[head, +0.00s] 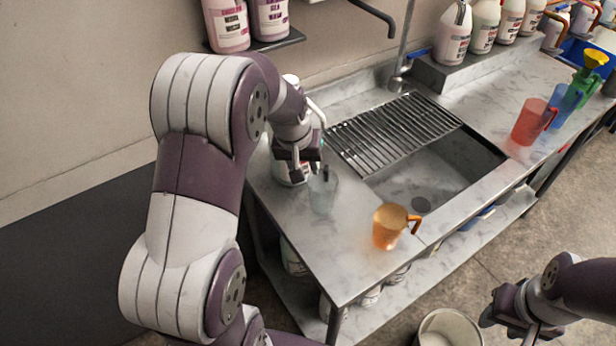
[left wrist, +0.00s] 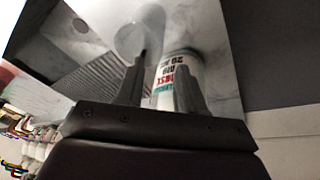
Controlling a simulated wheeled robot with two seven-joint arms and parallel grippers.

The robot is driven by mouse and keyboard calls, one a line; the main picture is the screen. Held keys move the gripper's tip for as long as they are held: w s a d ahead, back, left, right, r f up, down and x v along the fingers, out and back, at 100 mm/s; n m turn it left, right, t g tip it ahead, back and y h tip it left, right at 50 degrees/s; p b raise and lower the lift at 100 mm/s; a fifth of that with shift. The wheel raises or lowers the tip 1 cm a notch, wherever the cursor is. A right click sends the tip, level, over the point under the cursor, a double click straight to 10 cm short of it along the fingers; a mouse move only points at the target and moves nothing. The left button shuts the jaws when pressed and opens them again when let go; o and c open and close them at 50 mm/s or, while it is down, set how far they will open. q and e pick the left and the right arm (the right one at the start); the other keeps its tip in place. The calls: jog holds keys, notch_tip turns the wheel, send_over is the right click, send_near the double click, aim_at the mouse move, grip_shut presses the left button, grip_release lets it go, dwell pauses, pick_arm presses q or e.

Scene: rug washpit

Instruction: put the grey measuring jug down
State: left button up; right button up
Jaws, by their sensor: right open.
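The grey measuring jug (head: 323,194) is translucent and stands upright on the left part of the marble counter, left of the sink. It also shows in the left wrist view (left wrist: 138,36), just beyond the fingertips. My left gripper (head: 312,168) is right at the jug's upper edge. Its two fingers (left wrist: 162,68) are apart, with a white bottle visible behind the gap. I cannot tell whether a finger touches the jug. My right gripper (head: 492,312) is open and empty, low at the right, off the counter.
An orange jug (head: 390,227) stands near the counter's front edge. A white bottle (head: 287,170) is close behind the grey jug. The sink (head: 440,170) with a drain rack (head: 393,130) lies to the right. A red jug (head: 530,122) stands beyond it. A white bucket (head: 448,330) is below.

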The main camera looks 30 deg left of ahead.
pick_arm(q)
jog(key=s+d+m+g, duration=0.1)
jog(key=s+d, duration=0.3)
jog(key=s, duration=0.4)
jog(key=s+d+f+m, duration=0.1)
jog(key=s+d+m, duration=0.2)
jog(key=s, duration=0.5)
jog(key=shift+s+d+g, duration=0.15)
jog(key=shift+d+g, duration=0.25)
jog(key=shift+d, duration=0.4)
